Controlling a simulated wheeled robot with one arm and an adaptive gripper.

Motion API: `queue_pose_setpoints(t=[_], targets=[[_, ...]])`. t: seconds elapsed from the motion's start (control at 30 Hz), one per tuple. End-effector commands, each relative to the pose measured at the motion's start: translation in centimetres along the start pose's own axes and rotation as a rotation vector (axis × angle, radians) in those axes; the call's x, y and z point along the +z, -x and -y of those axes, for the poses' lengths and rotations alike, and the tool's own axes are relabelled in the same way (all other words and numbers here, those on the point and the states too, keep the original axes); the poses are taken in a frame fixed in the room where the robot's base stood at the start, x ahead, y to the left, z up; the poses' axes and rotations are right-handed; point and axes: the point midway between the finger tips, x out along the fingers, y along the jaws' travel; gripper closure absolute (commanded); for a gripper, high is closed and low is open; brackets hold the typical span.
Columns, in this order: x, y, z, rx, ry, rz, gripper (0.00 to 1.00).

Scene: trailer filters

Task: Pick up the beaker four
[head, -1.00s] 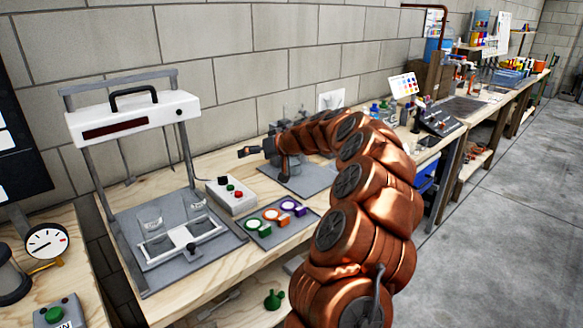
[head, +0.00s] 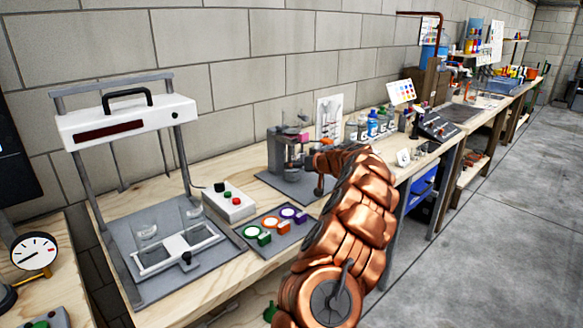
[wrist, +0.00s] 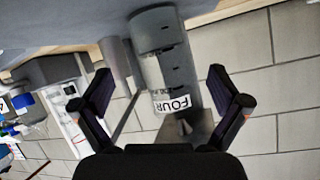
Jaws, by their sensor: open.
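Beaker four is a greyish see-through cylinder (wrist: 160,62) with a white FOUR label, upside down in the wrist view. It lies in the gap between the two dark fingers of my gripper (wrist: 160,76), with space on both sides. I cannot tell how deep it sits between them. In the head view my gripper (head: 306,158) is in front of a grey stand (head: 284,150) on the bench, and partly hides it. The beaker itself is hard to pick out there. My gripper is open and empty.
A white-topped frame (head: 125,120) stands at left over a tray with two glass vessels. A button box (head: 229,202) and a plate of coloured rings (head: 275,232) are near the stand. Bottles (head: 372,124) stand at right along the wall.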

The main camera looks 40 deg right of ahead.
Motion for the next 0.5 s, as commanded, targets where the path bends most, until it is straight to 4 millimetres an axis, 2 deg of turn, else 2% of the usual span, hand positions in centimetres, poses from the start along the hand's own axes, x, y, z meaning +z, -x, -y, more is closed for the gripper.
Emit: queue_pose_setpoints(t=[0.5], targets=[[0.3, -4.4, 0.4, -0.001, 0.002, 0.005, 0.02]])
